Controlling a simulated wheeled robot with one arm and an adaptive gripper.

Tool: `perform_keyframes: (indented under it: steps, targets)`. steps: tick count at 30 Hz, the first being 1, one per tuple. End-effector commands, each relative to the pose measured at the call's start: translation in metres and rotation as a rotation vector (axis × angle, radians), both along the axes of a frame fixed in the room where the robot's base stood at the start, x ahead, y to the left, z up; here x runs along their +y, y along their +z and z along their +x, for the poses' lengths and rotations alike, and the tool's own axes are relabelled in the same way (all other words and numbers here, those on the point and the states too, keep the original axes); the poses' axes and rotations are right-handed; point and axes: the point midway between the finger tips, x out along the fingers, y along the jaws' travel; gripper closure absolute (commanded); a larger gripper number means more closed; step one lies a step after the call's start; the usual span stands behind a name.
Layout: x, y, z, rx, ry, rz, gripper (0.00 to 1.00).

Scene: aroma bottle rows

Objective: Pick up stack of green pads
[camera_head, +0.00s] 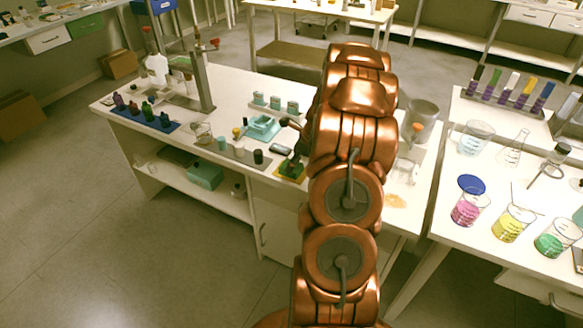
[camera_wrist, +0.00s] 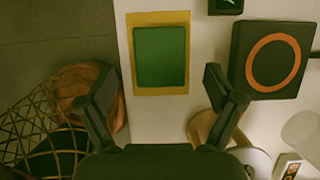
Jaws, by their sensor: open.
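The stack of green pads (camera_wrist: 160,56) lies on a yellow mat (camera_wrist: 160,91) on the white bench, seen from above in the wrist view. Its height cannot be told from there. My gripper (camera_wrist: 157,84) is open and empty, its two dark fingers spread wide near the lower end of the mat, one on each side. The pads are apart from both fingers. In the head view the pads (camera_head: 291,171) show beside my copper arm, near the front edge of the bench.
A black square device with an orange ring (camera_wrist: 273,60) sits right of the pads, close to the right finger. A wire basket (camera_wrist: 42,125) shows at lower left. Bottles on a blue mat (camera_head: 146,114) and a teal tray (camera_head: 262,128) stand left along the bench.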

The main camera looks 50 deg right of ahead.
Motion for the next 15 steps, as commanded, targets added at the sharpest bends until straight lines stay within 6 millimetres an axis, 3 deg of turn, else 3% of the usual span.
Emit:
perform_keyframes:
  steps: [7, 15]
  targets:
    - [0.004, -0.024, 0.011, 0.001, -0.001, 0.001, 0.08]
    - [0.004, -0.026, 0.011, 0.000, 0.000, -0.001, 0.09]
